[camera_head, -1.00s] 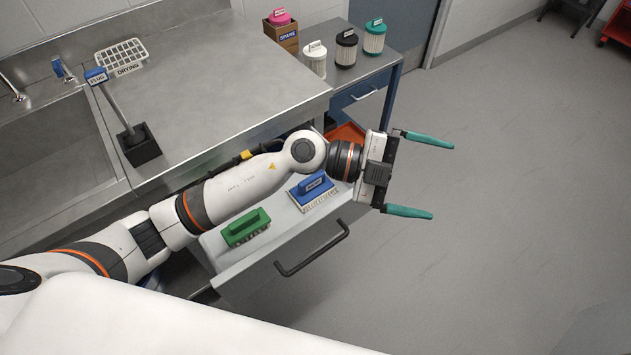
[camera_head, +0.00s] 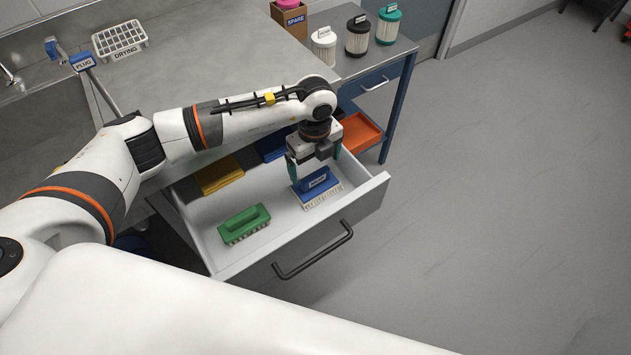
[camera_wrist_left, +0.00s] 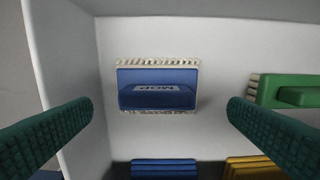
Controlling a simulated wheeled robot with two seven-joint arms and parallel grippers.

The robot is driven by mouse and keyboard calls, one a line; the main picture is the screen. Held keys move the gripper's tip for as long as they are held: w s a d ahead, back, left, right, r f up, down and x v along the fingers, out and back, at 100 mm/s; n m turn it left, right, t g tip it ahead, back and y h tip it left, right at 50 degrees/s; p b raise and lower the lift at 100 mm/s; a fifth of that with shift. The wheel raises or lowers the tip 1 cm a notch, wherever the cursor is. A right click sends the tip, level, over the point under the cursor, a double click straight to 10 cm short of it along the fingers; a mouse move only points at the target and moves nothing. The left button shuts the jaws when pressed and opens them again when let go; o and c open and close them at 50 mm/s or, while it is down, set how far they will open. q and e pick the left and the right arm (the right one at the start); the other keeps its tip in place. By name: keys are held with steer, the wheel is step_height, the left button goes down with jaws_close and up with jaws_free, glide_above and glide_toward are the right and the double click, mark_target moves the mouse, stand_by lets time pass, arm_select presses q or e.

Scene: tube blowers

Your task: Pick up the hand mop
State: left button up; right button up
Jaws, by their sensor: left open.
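The hand mop is a blue block with a blue handle, a label and a pale fringe. It lies in the open drawer at its right side in the head view (camera_head: 318,188). In the left wrist view the mop (camera_wrist_left: 157,88) lies flat, its label reading MOP upside down, between the two fingers in the picture. My left gripper (camera_head: 316,167) is open, points down over the mop and holds nothing. Its green fingers show at both sides of the left wrist view (camera_wrist_left: 161,108); they look apart from the mop. My right gripper is not in view.
A green brush (camera_head: 244,224) lies left of the mop in the drawer (camera_head: 213,246). A yellow item (camera_head: 219,176) and another blue item (camera_head: 272,147) lie at the drawer's back, partly under the counter. The drawer walls stand close around. An orange tray (camera_head: 360,132) is on the shelf beyond.

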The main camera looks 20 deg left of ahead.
mark_target(316, 173)
arm_select(q)
steer(key=f, duration=0.5)
steer(key=shift+w+f+p, duration=0.25)
steer(key=shift+f+p, duration=0.1)
steer(key=shift+f, duration=0.05)
steer(key=c, duration=1.1)
steer(key=shift+r+b, duration=0.35)
steer(key=shift+r, duration=4.75)
